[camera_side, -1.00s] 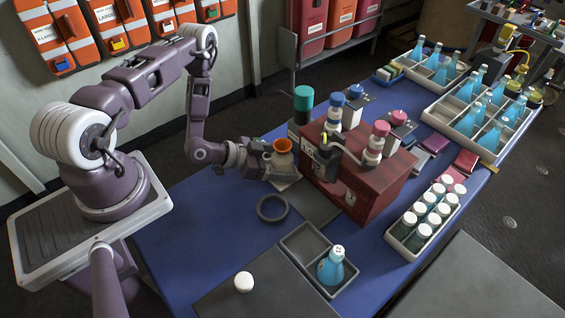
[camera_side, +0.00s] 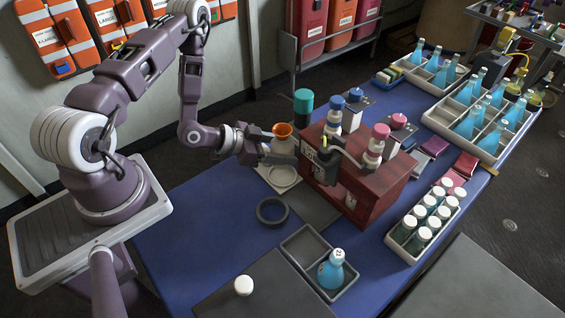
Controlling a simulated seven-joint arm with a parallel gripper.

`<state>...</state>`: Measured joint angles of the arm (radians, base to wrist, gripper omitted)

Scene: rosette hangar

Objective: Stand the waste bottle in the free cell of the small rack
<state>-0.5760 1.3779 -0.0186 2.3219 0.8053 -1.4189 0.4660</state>
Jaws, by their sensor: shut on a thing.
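The waste bottle (camera_side: 284,146), pale with an orange funnel-like top, is upright in my gripper (camera_side: 282,158), which is shut on it. Both are left of the dark red cabinet, and the bottle appears just above a pale square plate with a round mark (camera_side: 283,177). The fingers partly hide the bottle's lower body. The small grey rack (camera_side: 287,244) stands in front, nearer the camera, with two cells. Its near cell holds a blue bottle with a white cap (camera_side: 331,270); its far cell is empty.
The dark red cabinet (camera_side: 376,190) with pumps and bottles on top stands close right of my gripper. A crate of white-capped bottles (camera_side: 401,240) stands right. The blue table is clear at left.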

